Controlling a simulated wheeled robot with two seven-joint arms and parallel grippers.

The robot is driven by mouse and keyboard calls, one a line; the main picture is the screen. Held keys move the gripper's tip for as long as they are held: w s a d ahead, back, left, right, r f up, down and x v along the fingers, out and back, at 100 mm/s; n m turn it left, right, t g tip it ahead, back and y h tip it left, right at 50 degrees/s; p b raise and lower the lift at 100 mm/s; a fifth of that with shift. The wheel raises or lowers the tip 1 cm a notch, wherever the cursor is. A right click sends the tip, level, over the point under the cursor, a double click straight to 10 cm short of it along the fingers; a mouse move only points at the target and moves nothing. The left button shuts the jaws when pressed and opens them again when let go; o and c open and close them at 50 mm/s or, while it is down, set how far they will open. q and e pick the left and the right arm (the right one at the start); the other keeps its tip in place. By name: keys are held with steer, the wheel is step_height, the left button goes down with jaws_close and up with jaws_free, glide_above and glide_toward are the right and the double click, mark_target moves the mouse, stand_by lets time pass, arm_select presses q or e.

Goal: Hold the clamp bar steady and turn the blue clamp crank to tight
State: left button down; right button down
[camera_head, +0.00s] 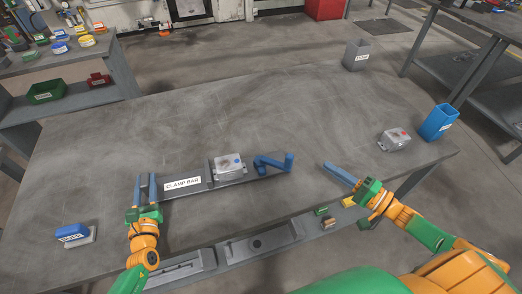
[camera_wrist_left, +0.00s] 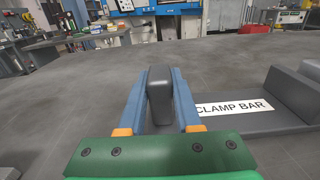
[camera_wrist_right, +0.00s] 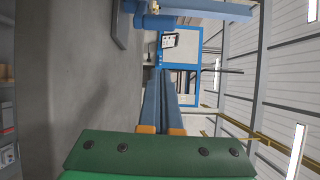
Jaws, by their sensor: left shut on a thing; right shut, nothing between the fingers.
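The grey clamp bar (camera_head: 205,187) carries a CLAMP BAR label and lies along the table; the label also shows in the left wrist view (camera_wrist_left: 235,107). My left gripper (camera_head: 145,178) is shut on the upright grey post (camera_wrist_left: 159,92) at the bar's left end. A grey metal casting (camera_head: 228,164) sits on the bar. The blue clamp crank (camera_head: 272,164) is at the bar's right end, and blue crank parts show at the top of the right wrist view (camera_wrist_right: 158,22). My right gripper (camera_head: 328,166) is shut and empty, apart from the crank, to its right.
Another casting (camera_head: 394,139) and a blue bin (camera_head: 439,122) stand at the table's right side. A grey bin (camera_head: 356,54) is at the far edge. A blue-and-white block (camera_head: 74,234) lies at the left. The table (camera_head: 130,110) behind the bar is clear.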

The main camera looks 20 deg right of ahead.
mark_target(273, 160)
steer(key=x, duration=1)
steer(key=shift+w+d+r, duration=0.2)
steer(key=shift+w+r, duration=0.05)
steer(key=shift+w, duration=0.25)
steer(key=shift+s+a+f, duration=0.15)
steer(key=shift+s+a, duration=0.85)
steer(key=shift+s, duration=0.15)
steer(key=shift+s+a, duration=0.35)
